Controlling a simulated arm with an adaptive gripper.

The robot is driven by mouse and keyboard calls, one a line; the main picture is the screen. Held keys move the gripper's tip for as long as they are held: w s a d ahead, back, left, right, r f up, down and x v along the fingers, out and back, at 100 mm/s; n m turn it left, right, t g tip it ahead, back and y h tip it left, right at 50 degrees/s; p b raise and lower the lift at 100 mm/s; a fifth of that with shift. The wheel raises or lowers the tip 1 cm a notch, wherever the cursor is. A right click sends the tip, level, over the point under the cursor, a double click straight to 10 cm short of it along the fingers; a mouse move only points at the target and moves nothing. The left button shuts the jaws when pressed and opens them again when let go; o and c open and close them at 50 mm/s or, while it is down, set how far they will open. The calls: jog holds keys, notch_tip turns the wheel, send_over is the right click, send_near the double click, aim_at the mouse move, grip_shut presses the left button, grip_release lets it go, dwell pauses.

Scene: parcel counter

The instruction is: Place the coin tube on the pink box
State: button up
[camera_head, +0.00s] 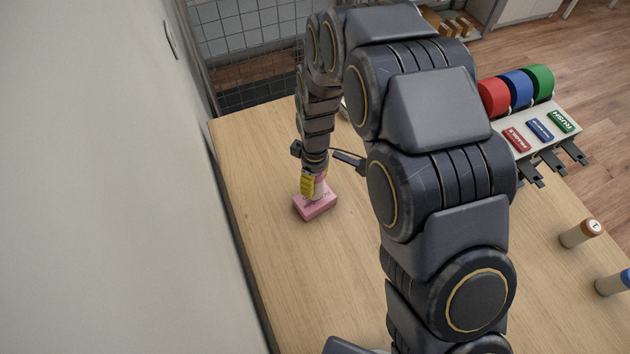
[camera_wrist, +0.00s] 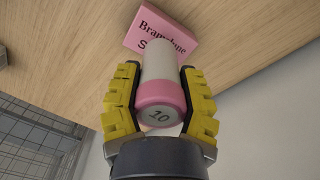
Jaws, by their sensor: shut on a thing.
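The coin tube (camera_wrist: 160,82) is pale with a pink end marked "10". My gripper (camera_wrist: 160,101) is shut on it, with yellow finger pads on both sides in the wrist view. The pink box (camera_head: 316,207) lies on the counter, and its printed top shows beyond the tube in the wrist view (camera_wrist: 146,33). In the head view my gripper (camera_head: 315,186) is right over the box with the tube roughly upright. The tube's far end overlaps the box in both views; I cannot tell whether they touch.
The wooden counter (camera_head: 270,270) is clear around the pink box. A wall (camera_head: 110,180) runs along its left. Two more tubes, one brown-capped (camera_head: 580,233) and one blue-capped (camera_head: 613,283), are at the right. A tape rack (camera_head: 540,135) with red, blue and green rolls stands behind them.

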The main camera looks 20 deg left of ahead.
jog(key=shift+f, duration=0.75)
jog(key=shift+f, duration=0.1)
jog(key=o, duration=1)
notch_tip(320, 180, up, 12)
jog(key=shift+r, duration=0.1)
